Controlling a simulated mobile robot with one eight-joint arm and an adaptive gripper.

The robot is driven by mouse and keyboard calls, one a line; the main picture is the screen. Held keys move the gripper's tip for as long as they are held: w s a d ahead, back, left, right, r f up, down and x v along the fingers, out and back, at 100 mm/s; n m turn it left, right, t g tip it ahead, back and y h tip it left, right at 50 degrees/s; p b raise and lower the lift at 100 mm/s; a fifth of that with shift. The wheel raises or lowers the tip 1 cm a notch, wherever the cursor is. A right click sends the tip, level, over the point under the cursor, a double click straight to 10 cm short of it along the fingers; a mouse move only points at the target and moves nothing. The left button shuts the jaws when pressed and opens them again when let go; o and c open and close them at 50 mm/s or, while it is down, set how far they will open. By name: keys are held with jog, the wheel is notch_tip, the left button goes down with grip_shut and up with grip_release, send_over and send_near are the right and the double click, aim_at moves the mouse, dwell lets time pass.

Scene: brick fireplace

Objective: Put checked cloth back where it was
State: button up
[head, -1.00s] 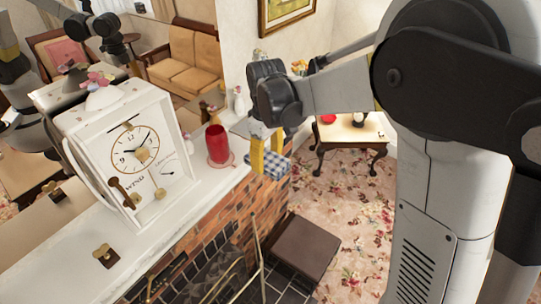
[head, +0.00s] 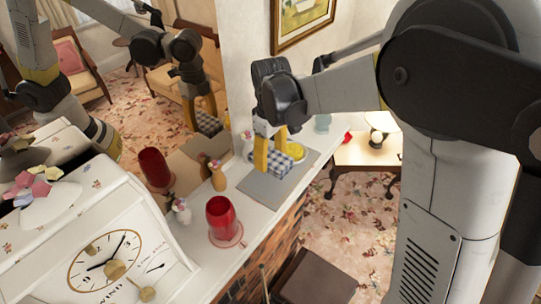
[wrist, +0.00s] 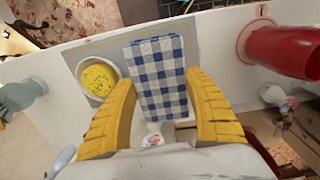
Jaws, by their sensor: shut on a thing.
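The blue-and-white checked cloth (head: 295,151) is held in my gripper (head: 271,158) at the far end of the white mantel. In the wrist view the folded cloth (wrist: 158,75) hangs between the two yellow fingers. It appears over a grey mat (head: 262,189), which also shows in the wrist view (wrist: 97,47). I cannot tell whether the cloth touches the mat. A bowl with yellow contents (wrist: 98,77) is beside the cloth, partly hidden by the fingers in the head view.
A red vase (head: 222,217) stands on the mantel (head: 245,262), with small figurines (head: 218,177) behind it. A white clock (head: 105,258) fills the lower left. A teal vase (head: 322,122) stands at the far end. The mirror behind reflects my arm.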

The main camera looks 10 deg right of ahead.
aim_at(271, 182)
jog(key=shift+s+f+b, duration=0.1)
jog(key=shift+f+b, duration=0.4)
jog(key=shift+f, duration=0.35)
jog(key=shift+f+b, duration=1.3)
jog(key=shift+f, duration=1.25)
jog(key=shift+f+b, duration=0.55)
jog(key=o, duration=1.1)
jog(key=shift+r, duration=0.1)
notch_tip(271, 182, up, 12)
